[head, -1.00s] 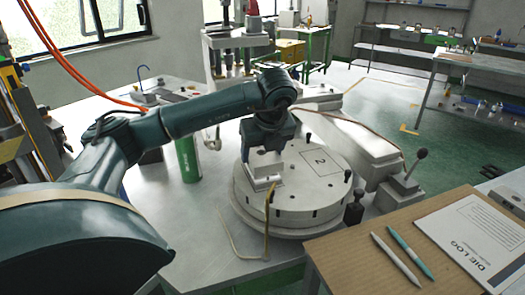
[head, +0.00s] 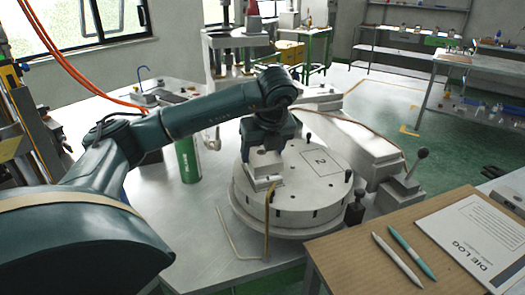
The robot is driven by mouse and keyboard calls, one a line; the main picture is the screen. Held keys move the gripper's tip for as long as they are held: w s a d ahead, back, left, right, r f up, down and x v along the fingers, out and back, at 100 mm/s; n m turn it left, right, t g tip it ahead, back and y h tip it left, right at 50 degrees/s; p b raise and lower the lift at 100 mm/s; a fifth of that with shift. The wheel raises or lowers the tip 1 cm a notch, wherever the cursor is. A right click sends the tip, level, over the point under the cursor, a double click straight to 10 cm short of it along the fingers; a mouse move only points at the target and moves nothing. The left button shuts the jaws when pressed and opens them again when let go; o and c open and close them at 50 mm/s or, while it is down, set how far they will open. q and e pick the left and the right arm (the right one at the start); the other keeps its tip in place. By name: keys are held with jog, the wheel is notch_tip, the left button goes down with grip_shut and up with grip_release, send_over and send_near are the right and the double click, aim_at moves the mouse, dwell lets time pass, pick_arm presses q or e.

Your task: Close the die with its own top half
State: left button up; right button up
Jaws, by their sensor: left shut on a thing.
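My left gripper (head: 264,176) reaches down over the near left part of a round pale grey turntable (head: 316,182). It is shut on a pale metal block (head: 262,186), which looks like a die half. The fingers and wrist hide much of the block. I cannot tell whether a second half lies beneath it or whether they touch. The turntable top has a square outline marked "2" (head: 321,161) to the right of the gripper. My right gripper is not in view.
Small dark-knobbed posts stand at the turntable's rim. A thin bent brass-coloured rod (head: 266,225) rises in front. A green can (head: 188,160) stands left. A lever (head: 419,160) is at right. A brown board (head: 345,262) with pens and the die log (head: 480,240) lies front right.

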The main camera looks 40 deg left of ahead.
pick_arm(q)
jog(key=shift+f+b, duration=0.85)
jog(key=shift+f, duration=0.1)
jog(key=o, duration=1.3)
